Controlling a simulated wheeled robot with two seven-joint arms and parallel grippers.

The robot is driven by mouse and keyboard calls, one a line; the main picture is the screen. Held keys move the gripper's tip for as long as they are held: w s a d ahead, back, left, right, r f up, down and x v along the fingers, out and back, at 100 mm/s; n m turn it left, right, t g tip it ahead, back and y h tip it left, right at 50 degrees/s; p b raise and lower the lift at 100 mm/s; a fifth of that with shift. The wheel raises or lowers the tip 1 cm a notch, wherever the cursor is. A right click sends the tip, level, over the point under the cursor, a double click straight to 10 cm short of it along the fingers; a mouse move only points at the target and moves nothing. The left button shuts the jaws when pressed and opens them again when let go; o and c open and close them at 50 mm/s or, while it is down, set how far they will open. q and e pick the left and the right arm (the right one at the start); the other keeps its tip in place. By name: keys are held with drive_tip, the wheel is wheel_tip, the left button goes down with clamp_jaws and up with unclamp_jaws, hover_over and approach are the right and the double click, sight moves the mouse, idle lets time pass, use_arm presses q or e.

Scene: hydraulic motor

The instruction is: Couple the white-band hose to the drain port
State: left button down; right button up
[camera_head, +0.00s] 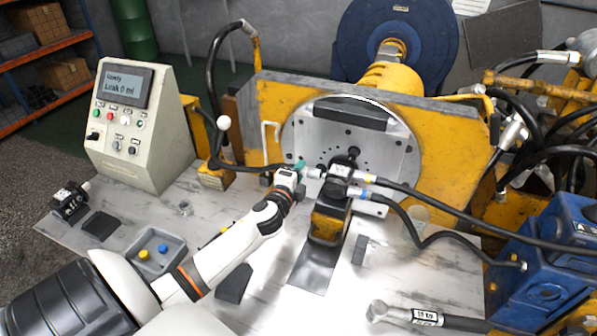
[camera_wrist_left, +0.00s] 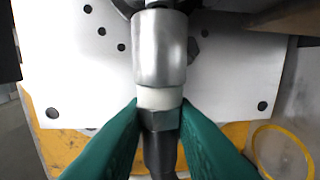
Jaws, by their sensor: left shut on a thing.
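My left gripper (camera_head: 300,167) has green fingers and is shut on the white-band hose (camera_head: 250,168), just left of the motor (camera_head: 342,168). In the left wrist view the fingers (camera_wrist_left: 160,110) grip the hose fitting below its white band (camera_wrist_left: 160,97). The silver coupling sleeve (camera_wrist_left: 160,50) points up to a metal part at the top edge. The sleeve looks lined up with the motor's left side, where the drain port seems to be. The port is hidden by the sleeve, so I cannot tell whether it is seated. My right gripper is not in view.
A yellow-band hose (camera_head: 400,186) and a blue-band hose (camera_head: 402,215) run from the motor's right side. A control box (camera_head: 135,125) stands at left, its screen reading a leak of 0 ml. A grey tray (camera_head: 177,262) holds caps. A labelled tool (camera_head: 425,317) lies front right.

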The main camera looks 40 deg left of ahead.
use_arm(q)
drive_tip(key=shift+w+d, duration=0.25)
drive_tip(key=shift+d, duration=0.4)
drive_tip(key=c, duration=1.1)
unclamp_jaws()
drive_tip(key=shift+c, duration=0.2)
drive_tip(key=shift+s+d, duration=0.1)
drive_tip(key=shift+s, duration=0.05)
drive_tip(key=shift+p+v, duration=0.35)
drive_tip(key=shift+v, duration=0.6)
drive_tip(key=v, duration=0.4)
drive_tip(key=shift+s+d+p, duration=0.1)
drive_tip(key=shift+s+p, duration=0.3)
